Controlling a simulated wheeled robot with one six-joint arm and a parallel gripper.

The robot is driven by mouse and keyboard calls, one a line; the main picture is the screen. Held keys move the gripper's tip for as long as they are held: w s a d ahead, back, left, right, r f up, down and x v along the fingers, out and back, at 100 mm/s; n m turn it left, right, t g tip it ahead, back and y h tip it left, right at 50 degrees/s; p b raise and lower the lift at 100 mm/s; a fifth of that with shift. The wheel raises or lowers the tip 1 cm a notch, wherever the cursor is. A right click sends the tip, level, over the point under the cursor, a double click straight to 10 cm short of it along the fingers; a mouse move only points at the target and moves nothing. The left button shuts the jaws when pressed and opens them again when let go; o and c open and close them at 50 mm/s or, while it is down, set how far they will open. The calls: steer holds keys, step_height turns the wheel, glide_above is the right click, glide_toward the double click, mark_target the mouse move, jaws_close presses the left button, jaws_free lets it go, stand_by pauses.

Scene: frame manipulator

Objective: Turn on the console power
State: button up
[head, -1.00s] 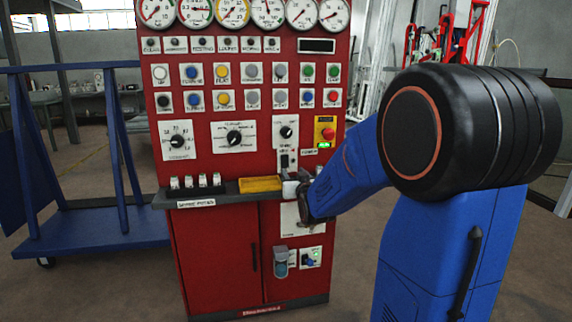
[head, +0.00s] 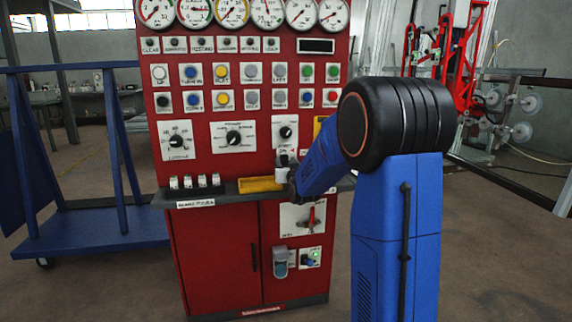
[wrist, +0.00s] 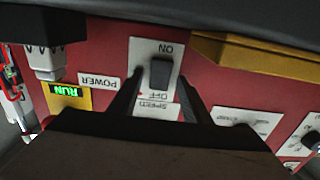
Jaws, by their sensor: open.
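The red console (head: 220,250) stands in front of me. Its black ON/OFF rocker switch (wrist: 161,71) sits on a white plate, upside down in the wrist view. ON is printed at the plate's top in that picture and OFF just below the rocker. A POWER label (wrist: 98,82) is beside the plate. My gripper (wrist: 160,78) is open and empty, its two dark fingertips on either side of the rocker. I cannot tell whether they touch it. In the head view my wrist hides most of the switch area.
A yellow tray (head: 258,184) rests on the console's grey ledge (head: 228,190), close to my gripper. A lit green RUN sign (wrist: 66,91) is on a yellow panel nearby. Dials and buttons fill the console's upper face. A blue cart (head: 95,228) stands at left.

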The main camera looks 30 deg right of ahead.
steer(key=c, duration=1.1)
steer(key=shift+o, duration=0.3)
steer(key=shift+f, duration=0.15)
steer(key=shift+f+t, duration=0.15)
steer(key=shift+t, duration=0.45)
steer(key=shift+f+t+h, duration=0.15)
steer(key=shift+t+h, duration=0.25)
steer(key=shift+t, duration=0.4)
